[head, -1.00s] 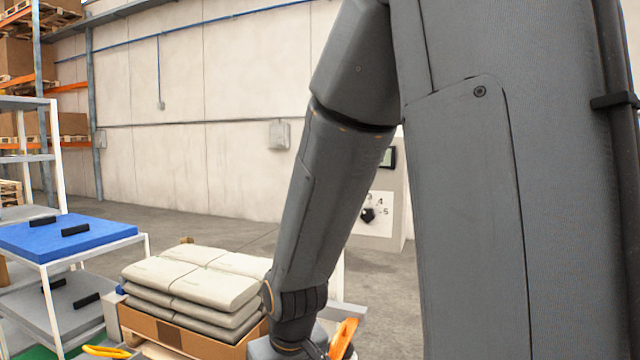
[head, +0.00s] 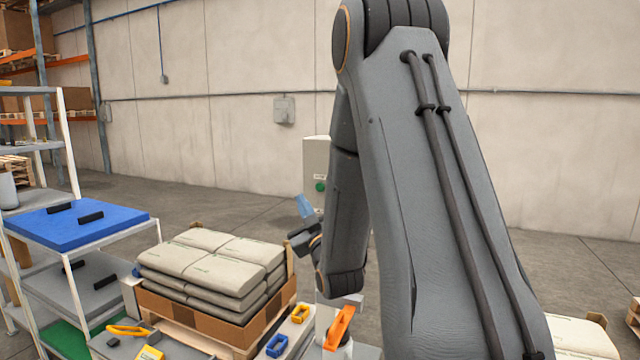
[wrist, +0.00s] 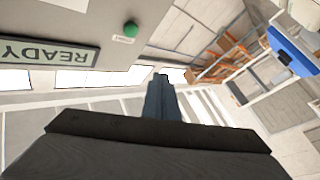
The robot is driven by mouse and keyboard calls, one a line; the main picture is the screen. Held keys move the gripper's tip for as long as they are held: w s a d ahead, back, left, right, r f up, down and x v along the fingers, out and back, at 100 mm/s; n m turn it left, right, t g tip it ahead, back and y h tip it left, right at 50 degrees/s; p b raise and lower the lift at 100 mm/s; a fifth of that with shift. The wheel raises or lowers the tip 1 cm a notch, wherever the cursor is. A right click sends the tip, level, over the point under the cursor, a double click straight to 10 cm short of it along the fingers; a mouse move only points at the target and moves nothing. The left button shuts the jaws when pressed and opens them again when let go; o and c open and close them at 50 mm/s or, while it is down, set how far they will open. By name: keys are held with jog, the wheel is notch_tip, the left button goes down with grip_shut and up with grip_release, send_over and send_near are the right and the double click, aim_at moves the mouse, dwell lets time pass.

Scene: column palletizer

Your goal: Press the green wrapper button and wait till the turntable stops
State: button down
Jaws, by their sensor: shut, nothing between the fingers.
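The green button (head: 320,187) is a small round knob on a light grey cabinet (head: 316,152), partly hidden behind my arm. In the wrist view the green button (wrist: 131,29) is up and left of my fingertips, near a display reading READY (wrist: 45,53), which appears upside down. My gripper (head: 302,203) is shut and empty, its blue-grey fingers pointing up just below and left of the button. In the wrist view my gripper (wrist: 161,78) shows a visible gap from the button. A stack of beige sacks (head: 215,262) sits left of my arm; I cannot make out the turntable under it.
A shelf cart with a blue top (head: 75,224) stands at the left. An orange handle (head: 339,328), a blue block (head: 277,346) and yellow pieces (head: 300,313) lie near the front. More light sacks (head: 580,338) are at the lower right. Open floor lies behind.

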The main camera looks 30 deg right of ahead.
aim_at(320, 187)
jog(key=shift+d, duration=0.1)
dwell(0.3)
jog(key=shift+w+d+b, duration=0.15)
jog(key=shift+w+d, duration=0.75)
jog(key=shift+d, duration=0.25)
jog(key=shift+w+d+b, duration=0.15)
jog(key=shift+w+d, duration=0.75)
jog(key=shift+d, duration=0.2)
jog(key=shift+w+d+b, duration=0.15)
jog(key=shift+w+d, duration=0.75)
jog(key=shift+d, duration=0.25)
jog(key=shift+w, duration=0.1)
jog(key=shift+w+d+b, duration=0.2)
jog(key=shift+d+b, duration=0.1)
jog(key=shift+b, duration=0.05)
